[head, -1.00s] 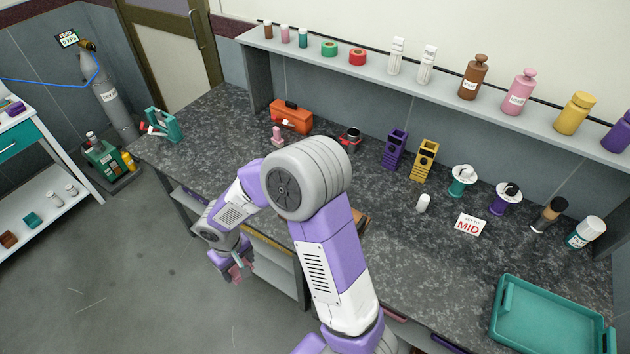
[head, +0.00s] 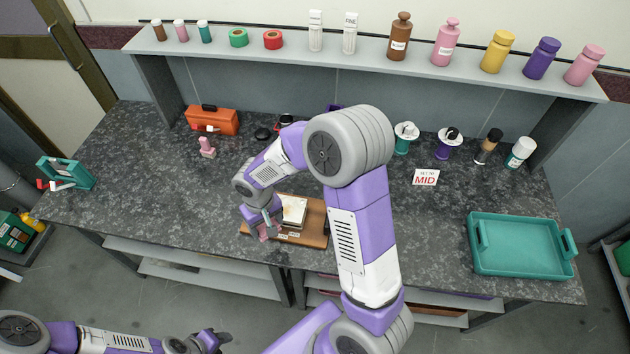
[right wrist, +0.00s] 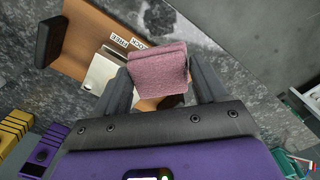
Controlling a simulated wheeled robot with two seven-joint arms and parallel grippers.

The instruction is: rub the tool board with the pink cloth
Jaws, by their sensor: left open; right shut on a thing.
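The pink cloth (right wrist: 158,70) is a folded pad between the fingers of my right gripper (right wrist: 160,88), which is shut on it. In the head view the cloth (head: 268,231) hangs from the right gripper (head: 264,221) at the left edge of the brown tool board (head: 316,228). I cannot tell whether the cloth touches the board. The board lies near the counter's front edge, with a pale plate (head: 294,210) and small labels on it. In the right wrist view it is partly hidden by the cloth. My left gripper (head: 216,341) is open and empty, low at the bottom left.
An orange toolbox (head: 212,121) and a pink item (head: 207,148) stand behind, to the left. A teal tray (head: 470,240) is on the right. A MID card (head: 426,177) and several bottles stand at the back. The counter left of the board is clear.

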